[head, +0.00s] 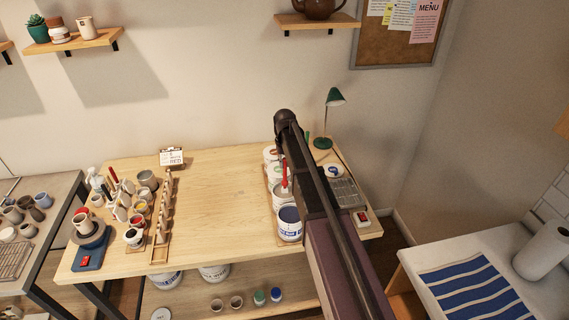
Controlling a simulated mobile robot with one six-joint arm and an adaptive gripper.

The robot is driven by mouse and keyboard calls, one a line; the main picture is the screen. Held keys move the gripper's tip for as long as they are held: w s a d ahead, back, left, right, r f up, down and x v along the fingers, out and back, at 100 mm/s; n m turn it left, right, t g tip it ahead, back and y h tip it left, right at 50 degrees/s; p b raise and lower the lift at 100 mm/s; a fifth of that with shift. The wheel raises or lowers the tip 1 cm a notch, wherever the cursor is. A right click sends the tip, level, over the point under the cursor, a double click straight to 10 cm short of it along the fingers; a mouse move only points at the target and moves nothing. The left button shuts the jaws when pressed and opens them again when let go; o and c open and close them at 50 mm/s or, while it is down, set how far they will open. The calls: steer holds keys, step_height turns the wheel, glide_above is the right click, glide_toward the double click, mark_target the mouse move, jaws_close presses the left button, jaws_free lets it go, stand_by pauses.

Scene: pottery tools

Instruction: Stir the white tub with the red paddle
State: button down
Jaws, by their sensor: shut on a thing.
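The red paddle (285,181) stands roughly upright in the head view, just left of my arm. Its lower end is at a white tub (280,199), behind the front tub with dark blue contents. I cannot tell how deep the paddle reaches into it. My gripper (281,157) is a small dark shape above the paddle, shut on it. My arm crosses in front and hides part of the gripper and the right side of the tubs.
The front blue-filled tub (289,229) and several other tubs form a row on the wooden table (216,190). A green lamp (335,98) and grey tray (346,192) stand to the right. A wooden rack (162,220) and cups stand left. The table's middle is clear.

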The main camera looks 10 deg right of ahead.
mark_target(285, 182)
steer(key=shift+f+b, duration=2.3)
steer(key=shift+f, duration=0.2)
